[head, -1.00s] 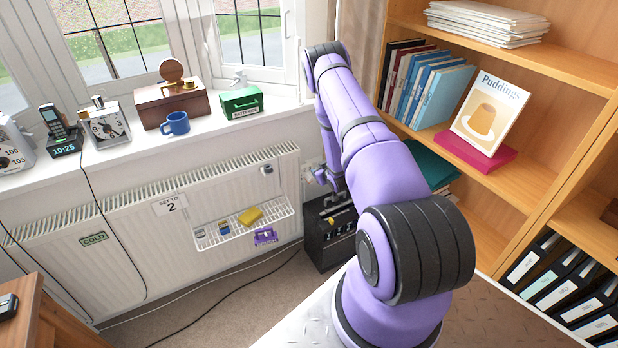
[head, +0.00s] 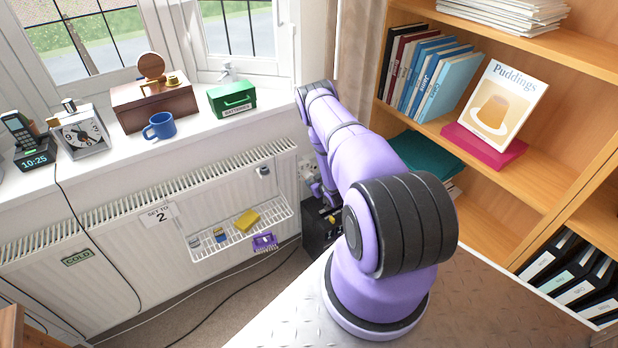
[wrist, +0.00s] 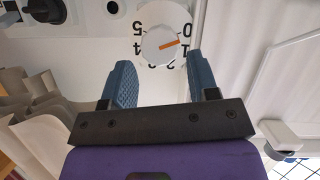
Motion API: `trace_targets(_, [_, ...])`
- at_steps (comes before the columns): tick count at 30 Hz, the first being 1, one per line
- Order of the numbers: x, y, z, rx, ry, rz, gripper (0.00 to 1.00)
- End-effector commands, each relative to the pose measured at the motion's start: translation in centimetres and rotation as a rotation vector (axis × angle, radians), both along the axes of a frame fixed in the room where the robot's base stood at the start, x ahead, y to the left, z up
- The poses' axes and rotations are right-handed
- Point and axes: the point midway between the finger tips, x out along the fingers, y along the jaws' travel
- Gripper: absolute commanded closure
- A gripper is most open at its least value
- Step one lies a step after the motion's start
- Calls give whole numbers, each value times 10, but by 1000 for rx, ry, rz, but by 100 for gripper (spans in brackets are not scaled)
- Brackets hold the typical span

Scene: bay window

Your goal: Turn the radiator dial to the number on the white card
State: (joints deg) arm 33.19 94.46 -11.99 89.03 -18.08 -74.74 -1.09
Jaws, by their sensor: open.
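The radiator dial (wrist: 160,45) is a round white knob with an orange mark, ringed by upside-down black numbers, in the wrist view. The mark points right, between 0 and 1 and nearer the 1. My gripper (wrist: 164,72) is open, its blue fingertips on either side of the dial's near edge, with nothing held. I cannot tell whether they touch it. The white card (head: 161,214) on the radiator (head: 125,235) reads "SET TO 2". In the head view my arm ends low by the wall right of the radiator, and the fingertips are hidden.
A wire rack (head: 240,230) with a yellow sponge (head: 247,220) hangs on the radiator. A dark box (head: 318,232) stands below my arm's end. The sill holds a blue mug (head: 160,125) and a green box (head: 232,98). A bookcase (head: 510,180) stands close on the right.

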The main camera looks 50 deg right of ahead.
Motion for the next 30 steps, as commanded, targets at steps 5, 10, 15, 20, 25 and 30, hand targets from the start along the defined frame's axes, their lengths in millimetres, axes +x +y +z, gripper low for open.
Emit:
trace_targets(5, [26, -8, -11, 0, -1, 0, 46])
trace_targets(10, [41, -13, -18, 0, 0, -1, 46])
trace_targets(15, [47, -15, -20, 0, 1, -1, 46])
trace_targets(20, [47, -16, -20, 1, 1, -1, 46])
trace_targets(25, [47, -15, -20, 0, 1, -1, 66])
trace_targets(30, [47, -15, -20, 1, 0, 0, 80])
